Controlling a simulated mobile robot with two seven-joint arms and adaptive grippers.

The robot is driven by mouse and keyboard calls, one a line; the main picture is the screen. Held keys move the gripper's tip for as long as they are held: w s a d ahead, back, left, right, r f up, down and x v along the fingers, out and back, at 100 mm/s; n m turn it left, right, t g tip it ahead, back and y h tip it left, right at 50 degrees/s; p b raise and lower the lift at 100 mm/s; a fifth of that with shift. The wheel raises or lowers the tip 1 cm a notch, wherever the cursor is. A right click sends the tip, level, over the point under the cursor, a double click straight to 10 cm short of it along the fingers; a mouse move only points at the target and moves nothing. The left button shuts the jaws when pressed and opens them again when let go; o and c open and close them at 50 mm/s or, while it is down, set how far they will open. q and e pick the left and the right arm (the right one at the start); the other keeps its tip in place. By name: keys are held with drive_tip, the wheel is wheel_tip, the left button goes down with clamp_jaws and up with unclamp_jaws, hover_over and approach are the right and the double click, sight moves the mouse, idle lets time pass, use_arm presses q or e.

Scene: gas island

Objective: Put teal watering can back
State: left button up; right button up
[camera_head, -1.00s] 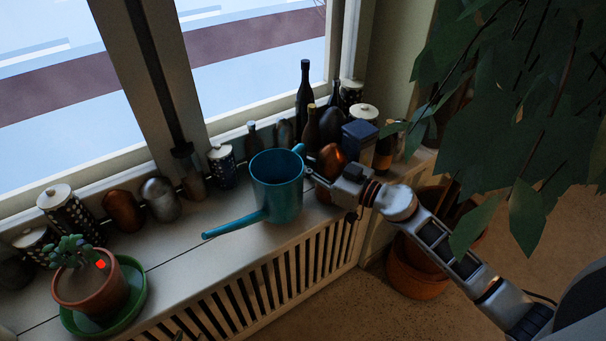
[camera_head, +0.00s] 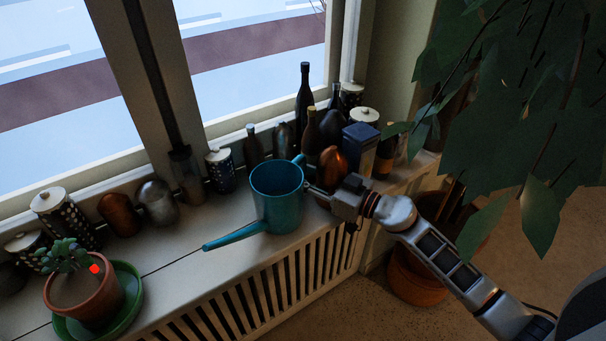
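The teal watering can (camera_head: 277,205) stands upright on the window sill (camera_head: 195,245), or very slightly above it; its base contact is hard to judge. Its spout points left toward the sill's front edge and its handle side faces right. My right gripper (camera_head: 313,188) reaches in from the right and meets the can at its handle side. The fingers are small and partly hidden, but they appear shut on the handle. My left gripper is out of view.
Dark bottles (camera_head: 304,95), jars (camera_head: 221,170) and a copper vase (camera_head: 332,163) crowd the back of the sill behind the can. A potted succulent (camera_head: 88,298) stands at left. Leaves (camera_head: 530,130) hang at right. The sill left of the spout is clear.

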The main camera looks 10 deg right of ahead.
drive_tip(key=shift+r, duration=0.15)
drive_tip(key=v, duration=1.1)
drive_tip(key=shift+s+d, duration=0.1)
drive_tip(key=shift+d, duration=0.05)
drive_tip(key=shift+s+d, duration=0.2)
drive_tip(key=shift+s, duration=0.05)
